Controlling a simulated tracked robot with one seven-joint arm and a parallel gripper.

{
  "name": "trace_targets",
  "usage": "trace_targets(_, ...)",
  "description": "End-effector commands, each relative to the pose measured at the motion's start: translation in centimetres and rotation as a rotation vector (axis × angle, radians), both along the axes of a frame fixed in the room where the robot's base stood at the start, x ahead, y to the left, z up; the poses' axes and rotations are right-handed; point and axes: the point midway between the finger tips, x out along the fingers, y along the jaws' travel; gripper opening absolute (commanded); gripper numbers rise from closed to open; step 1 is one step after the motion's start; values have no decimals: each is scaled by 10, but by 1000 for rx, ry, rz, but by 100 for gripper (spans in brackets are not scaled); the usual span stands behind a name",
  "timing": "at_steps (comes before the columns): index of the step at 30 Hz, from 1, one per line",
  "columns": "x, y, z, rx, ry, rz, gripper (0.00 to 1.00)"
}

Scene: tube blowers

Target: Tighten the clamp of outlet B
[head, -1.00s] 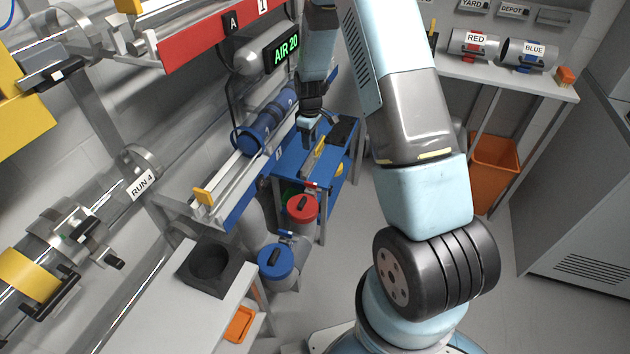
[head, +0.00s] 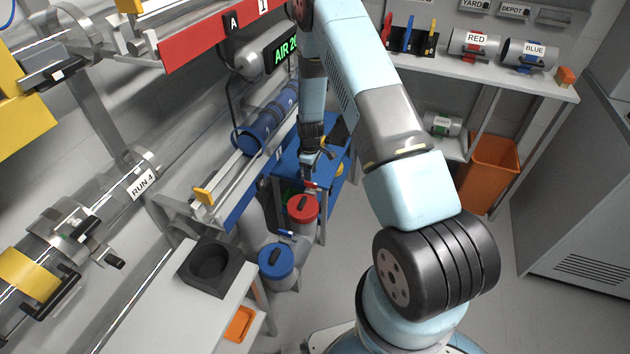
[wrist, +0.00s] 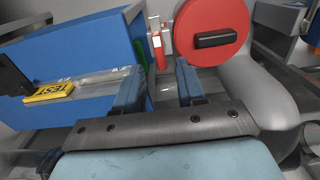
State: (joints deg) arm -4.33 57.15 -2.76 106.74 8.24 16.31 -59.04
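A small red lever (wrist: 158,50) on a pale metal fitting lies beyond the fingertips, between the bench and the red lid (wrist: 212,30). I see no contact with it. A similar blue lever (head: 287,233) sits by the blue-lidded canister (head: 276,260). No label for outlet B is readable, so I cannot tell which clamp is its own.
A grey rounded pipe or vessel (wrist: 248,85) stands close on the right. A black socket block (head: 213,264) sits on the white table. An orange bin (head: 494,165) stands far right.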

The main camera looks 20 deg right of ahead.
Motion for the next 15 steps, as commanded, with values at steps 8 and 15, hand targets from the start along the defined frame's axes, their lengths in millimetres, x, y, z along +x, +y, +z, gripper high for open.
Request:
trace_targets(8, 0, 0, -40, 0, 1, 0, 39)
trace_targets(15, 0, 0, -54, 0, 1, 1, 39)
